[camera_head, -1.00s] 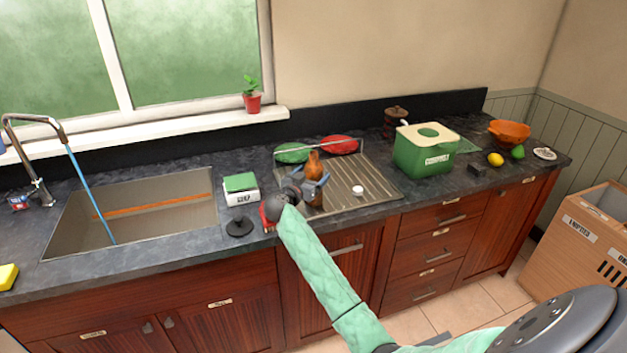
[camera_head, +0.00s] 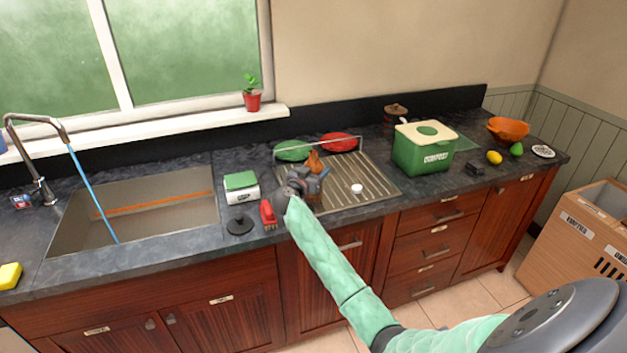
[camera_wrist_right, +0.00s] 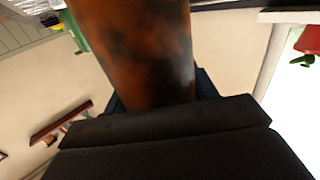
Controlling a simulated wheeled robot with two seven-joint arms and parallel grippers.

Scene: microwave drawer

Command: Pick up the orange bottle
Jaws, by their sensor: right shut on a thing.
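The orange bottle (camera_head: 313,160) is at the drying rack in the head view, with its top showing above my right gripper (camera_head: 312,187). The gripper is shut on the bottle and hides its lower part. In the right wrist view the bottle (camera_wrist_right: 140,50) fills the upper middle as a brown-orange, dark-blotched body between the jaws. I cannot tell whether its base touches the rack. My left gripper is not in view.
The metal drainboard (camera_head: 355,190) holds a green plate (camera_head: 292,151), a red plate (camera_head: 338,143) and a small white item (camera_head: 357,188). The green compost bin (camera_head: 423,150) is right.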

